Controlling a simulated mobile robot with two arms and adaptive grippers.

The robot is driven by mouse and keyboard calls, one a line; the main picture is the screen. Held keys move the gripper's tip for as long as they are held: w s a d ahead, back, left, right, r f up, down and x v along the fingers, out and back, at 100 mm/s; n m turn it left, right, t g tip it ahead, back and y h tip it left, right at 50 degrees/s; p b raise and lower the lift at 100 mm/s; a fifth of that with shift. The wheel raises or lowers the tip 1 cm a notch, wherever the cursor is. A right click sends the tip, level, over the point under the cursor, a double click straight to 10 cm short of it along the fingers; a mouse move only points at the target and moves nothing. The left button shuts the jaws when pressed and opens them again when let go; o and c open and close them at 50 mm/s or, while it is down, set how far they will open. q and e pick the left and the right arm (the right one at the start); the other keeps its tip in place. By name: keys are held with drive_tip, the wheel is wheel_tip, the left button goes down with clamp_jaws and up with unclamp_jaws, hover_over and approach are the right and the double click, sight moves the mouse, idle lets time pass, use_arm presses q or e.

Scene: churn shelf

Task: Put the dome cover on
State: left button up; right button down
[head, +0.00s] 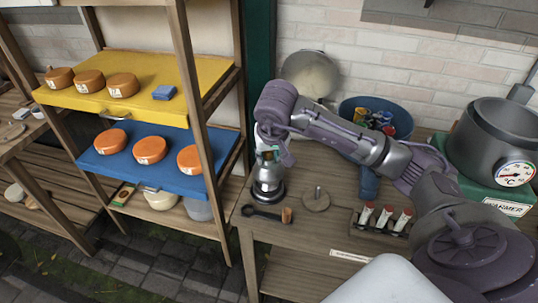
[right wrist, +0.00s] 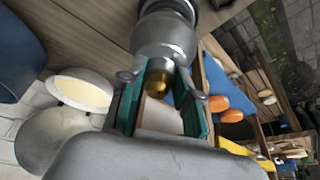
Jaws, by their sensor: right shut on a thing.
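The dome cover (head: 267,178) is a shiny grey metal dome with a brass knob, seen at the left end of the wooden workbench. My right gripper (head: 268,152) is above it, shut on its knob. In the right wrist view the gripper (right wrist: 157,105) has its teal-lined fingers either side of the brass knob, and the grey dome (right wrist: 165,38) extends beyond. A dark round base (head: 267,196) shows directly under the dome. I cannot tell whether dome and base touch. My left gripper is not in view.
A wooden disc with a peg (head: 316,200) and a dark-handled tool (head: 262,214) lie close by on the workbench (head: 300,232). A rack of red-capped vials (head: 383,217), a blue tub (head: 375,112) and a grey warmer pot (head: 497,135) stand rightward. Shelves with orange cheeses (head: 150,150) stand left.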

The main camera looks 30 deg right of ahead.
sight(269, 163)
drive_tip(key=shift+f+b, duration=1.8)
drive_tip(key=shift+f, duration=0.15)
drive_tip(key=c, duration=0.7)
unclamp_jaws()
drive_tip(key=shift+r, duration=0.1)
drive_tip(key=o, duration=0.3)
drive_tip(key=shift+r, duration=0.1)
drive_tip(key=shift+r+p, duration=2.55)
drive_tip(key=shift+r, duration=1.35)
